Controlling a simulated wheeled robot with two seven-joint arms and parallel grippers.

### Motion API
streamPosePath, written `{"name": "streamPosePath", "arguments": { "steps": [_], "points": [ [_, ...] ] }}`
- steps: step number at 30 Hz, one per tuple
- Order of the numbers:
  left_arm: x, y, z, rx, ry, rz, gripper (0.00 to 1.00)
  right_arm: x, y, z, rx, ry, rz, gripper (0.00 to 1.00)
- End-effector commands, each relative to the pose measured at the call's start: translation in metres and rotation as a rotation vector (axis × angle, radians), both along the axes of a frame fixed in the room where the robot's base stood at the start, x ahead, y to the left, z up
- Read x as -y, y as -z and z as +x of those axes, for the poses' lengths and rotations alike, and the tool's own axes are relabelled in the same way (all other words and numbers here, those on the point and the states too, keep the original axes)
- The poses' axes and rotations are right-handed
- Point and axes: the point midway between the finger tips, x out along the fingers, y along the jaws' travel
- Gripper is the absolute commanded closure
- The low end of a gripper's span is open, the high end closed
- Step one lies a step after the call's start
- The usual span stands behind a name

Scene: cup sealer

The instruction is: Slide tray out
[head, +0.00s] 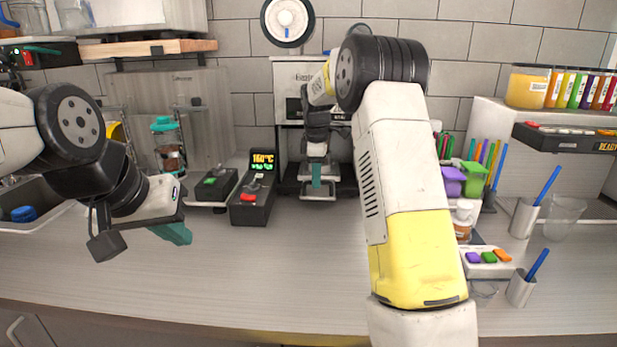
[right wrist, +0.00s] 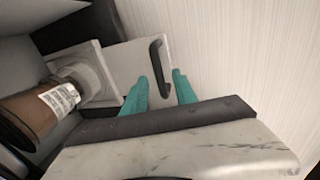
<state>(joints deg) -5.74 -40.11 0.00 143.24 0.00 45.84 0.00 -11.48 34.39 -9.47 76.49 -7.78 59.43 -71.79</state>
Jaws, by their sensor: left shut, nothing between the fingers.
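The sealer (head: 294,78) stands against the back wall, partly hidden by my right arm. Its light grey tray (head: 319,194) sticks out low at its front. In the right wrist view the tray (right wrist: 128,62) has a black upright handle (right wrist: 159,66) at its outer edge. My right gripper (head: 317,178) is at the tray front. Its teal fingers (right wrist: 161,91) are apart, one on each side of the handle; contact is unclear. A brown labelled cylinder (right wrist: 38,112) lies left of the fingers in that view. My left gripper (head: 174,233) is shut and empty above the counter at left.
A black control box (head: 252,196) with a lit temperature display stands left of the sealer. Pens, small tubs and metal cups (head: 523,218) crowd the right side. The counter (head: 270,275) in front of the sealer is clear.

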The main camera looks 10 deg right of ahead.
Motion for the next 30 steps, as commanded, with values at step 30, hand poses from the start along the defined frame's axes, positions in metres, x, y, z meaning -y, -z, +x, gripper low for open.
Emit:
{"name": "streamPosePath", "arguments": {
  "steps": [30],
  "points": [
    [0.0000, 0.0000, 0.0000, 0.000, 0.000, 0.000, 1.00, 0.0004, 0.0028, 0.0008, 0.002, 0.001, 0.000, 1.00]
  ]
}}
